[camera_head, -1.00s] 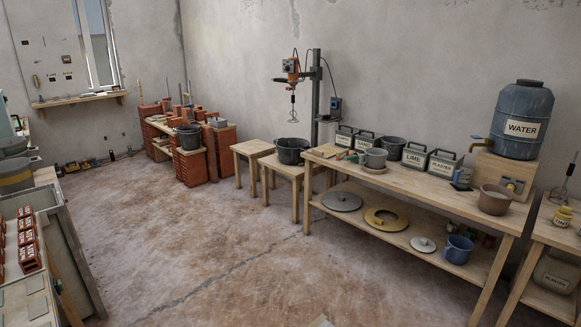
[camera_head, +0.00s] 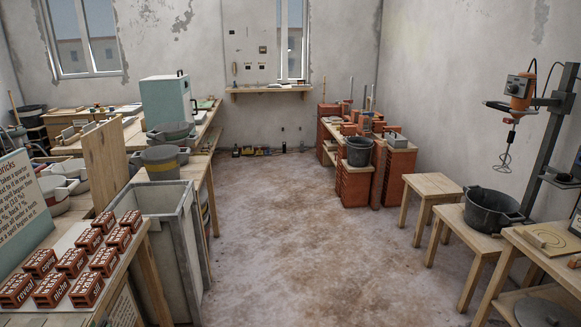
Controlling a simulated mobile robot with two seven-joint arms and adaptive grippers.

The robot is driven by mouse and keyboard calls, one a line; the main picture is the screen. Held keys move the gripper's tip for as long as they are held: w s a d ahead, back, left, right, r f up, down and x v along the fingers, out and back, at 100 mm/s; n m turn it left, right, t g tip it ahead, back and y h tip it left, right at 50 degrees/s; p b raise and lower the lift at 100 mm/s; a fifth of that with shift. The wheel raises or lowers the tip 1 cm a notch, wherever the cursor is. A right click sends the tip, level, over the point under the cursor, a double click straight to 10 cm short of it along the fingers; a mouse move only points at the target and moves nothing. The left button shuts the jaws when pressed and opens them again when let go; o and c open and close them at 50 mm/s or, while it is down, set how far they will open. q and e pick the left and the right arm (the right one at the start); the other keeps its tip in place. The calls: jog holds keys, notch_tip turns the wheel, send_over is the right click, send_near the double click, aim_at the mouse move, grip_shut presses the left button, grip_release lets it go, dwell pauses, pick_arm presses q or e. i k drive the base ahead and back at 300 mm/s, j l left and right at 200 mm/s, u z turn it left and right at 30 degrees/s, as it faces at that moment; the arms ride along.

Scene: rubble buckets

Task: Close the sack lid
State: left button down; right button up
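No sack can be made out for certain in the head view. A tall grey open-topped bin (camera_head: 172,238) stands at the left, beside the brick table. An upright wooden panel (camera_head: 105,163) stands just behind and left of it; I cannot tell whether this is a lid or whether it is joined to the bin. The inside of the bin is mostly hidden. Neither of my grippers is in view.
A table with small labelled red bricks (camera_head: 72,262) is at the near left. Stools and a black tub (camera_head: 488,208) stand at the right. The middle floor (camera_head: 290,230) is clear.

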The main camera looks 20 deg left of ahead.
aim_at(103, 147)
jog(key=i+j+u, duration=0.15)
jog(key=i+u, duration=0.3)
jog(key=i, duration=0.4)
jog(key=i+l+u, duration=0.15)
jog(key=i+u, duration=0.35)
jog(key=i, duration=0.35)
